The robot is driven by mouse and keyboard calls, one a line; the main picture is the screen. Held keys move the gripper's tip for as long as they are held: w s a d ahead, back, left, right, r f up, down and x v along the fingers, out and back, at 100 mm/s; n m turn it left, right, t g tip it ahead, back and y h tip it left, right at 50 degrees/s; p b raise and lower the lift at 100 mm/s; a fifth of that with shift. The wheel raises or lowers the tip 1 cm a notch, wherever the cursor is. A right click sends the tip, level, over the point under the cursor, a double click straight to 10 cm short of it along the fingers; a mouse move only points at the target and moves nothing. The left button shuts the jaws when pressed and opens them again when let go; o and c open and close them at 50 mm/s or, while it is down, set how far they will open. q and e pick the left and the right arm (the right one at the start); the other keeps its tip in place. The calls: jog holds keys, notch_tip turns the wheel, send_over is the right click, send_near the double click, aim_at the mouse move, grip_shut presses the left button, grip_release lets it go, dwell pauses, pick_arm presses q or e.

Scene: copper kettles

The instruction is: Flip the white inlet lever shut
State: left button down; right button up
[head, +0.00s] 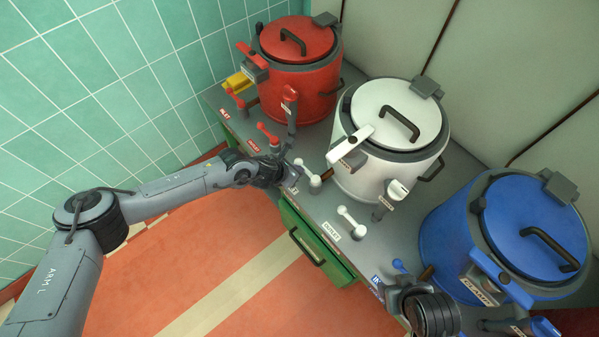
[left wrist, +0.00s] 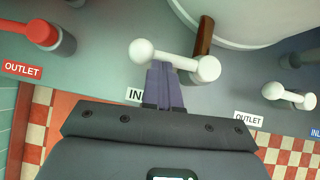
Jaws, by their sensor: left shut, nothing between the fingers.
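The white inlet lever (head: 308,173) stands at the counter's front, below the white kettle (head: 385,130). In the left wrist view the lever (left wrist: 178,61) runs from a round knob at left to a thicker pivot at right, beside a brown pipe. Its label, partly hidden by my fingers, shows "IN". My left gripper (head: 290,178) is at the lever. In the left wrist view its fingers (left wrist: 163,80) are shut and empty, tips overlapping the bar's near side; contact is unclear. Part of my right arm's dark end (head: 425,305) shows at lower right; its fingers are not clear.
The white outlet lever (head: 352,222) stands to the right with its "OUTLET" label. A red kettle (head: 300,65) and red levers (head: 268,132) are at left; a blue kettle (head: 510,235) is at right. A green drawer (head: 310,245) is under the counter edge.

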pick_arm(q)
jog(key=shift+w+a, duration=0.1)
pick_arm(e)
jog(key=shift+d, duration=0.15)
dwell(0.3)
pick_arm(q)
jog(key=shift+s+a+r+p, duration=0.2)
jog(key=shift+s+a+p, duration=0.1)
jog(key=shift+p, duration=0.05)
jog(key=s+a+f+p+v, duration=0.1)
jog(key=p+v, duration=0.2)
jog(key=v, duration=0.9)
jog(key=shift+a+p, duration=0.25)
jog(key=shift+p, duration=0.05)
pick_arm(e)
jog(key=r, duration=0.2)
jog(key=a+r, duration=0.1)
jog(key=r, duration=0.1)
jog(key=shift+s+a+r, duration=0.15)
jog(key=shift+s, duration=0.05)
pick_arm(q)
jog(key=shift+f, duration=0.1)
jog(key=shift+s+f, duration=0.1)
jog(key=shift+s, duration=0.05)
